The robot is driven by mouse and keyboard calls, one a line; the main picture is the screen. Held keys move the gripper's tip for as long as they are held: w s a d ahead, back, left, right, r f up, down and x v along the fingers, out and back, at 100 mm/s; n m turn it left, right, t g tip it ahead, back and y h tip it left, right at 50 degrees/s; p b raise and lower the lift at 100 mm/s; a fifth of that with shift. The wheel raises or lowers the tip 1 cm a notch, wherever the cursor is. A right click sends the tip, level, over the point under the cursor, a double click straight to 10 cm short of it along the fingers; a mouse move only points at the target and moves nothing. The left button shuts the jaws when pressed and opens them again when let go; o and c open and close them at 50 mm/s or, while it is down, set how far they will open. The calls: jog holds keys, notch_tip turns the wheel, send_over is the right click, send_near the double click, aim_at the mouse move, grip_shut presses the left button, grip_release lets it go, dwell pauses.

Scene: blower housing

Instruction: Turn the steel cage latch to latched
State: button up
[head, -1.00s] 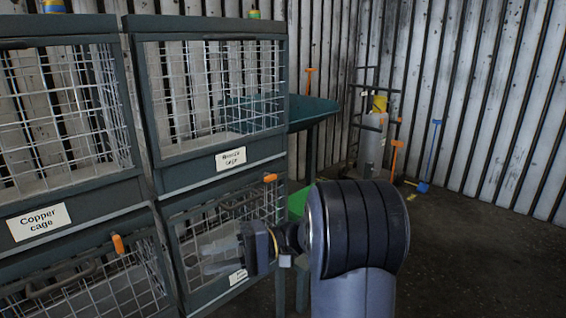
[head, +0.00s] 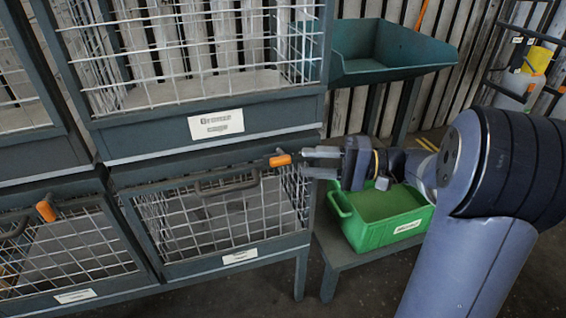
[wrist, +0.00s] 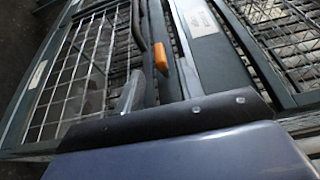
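An orange latch handle (head: 280,160) sits at the top right of the lower right cage (head: 222,213), lying roughly level across the frame. It also shows in the wrist view (wrist: 161,54). This cage's label (head: 240,256) is too small to read, so I cannot confirm that it is the steel cage. My gripper (head: 319,162) is just right of the latch, its two fingers apart with an empty gap between them, pointing left toward the handle. I cannot tell whether a fingertip touches it. In the wrist view one grey finger shows below the latch; the other is hidden.
A second orange latch (head: 45,211) is on the lower left cage. A dark pull handle (head: 228,187) crosses the lower right cage's front. A green bin (head: 385,222) on a low stand is below my gripper. A teal tray (head: 385,52) stands behind.

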aim_at(284, 157)
jog(key=a, duration=0.4)
jog(key=w+a+b, duration=0.1)
jog(key=a, duration=0.1)
jog(key=shift+a, duration=0.2)
jog(key=shift+c, duration=0.5)
grip_shut()
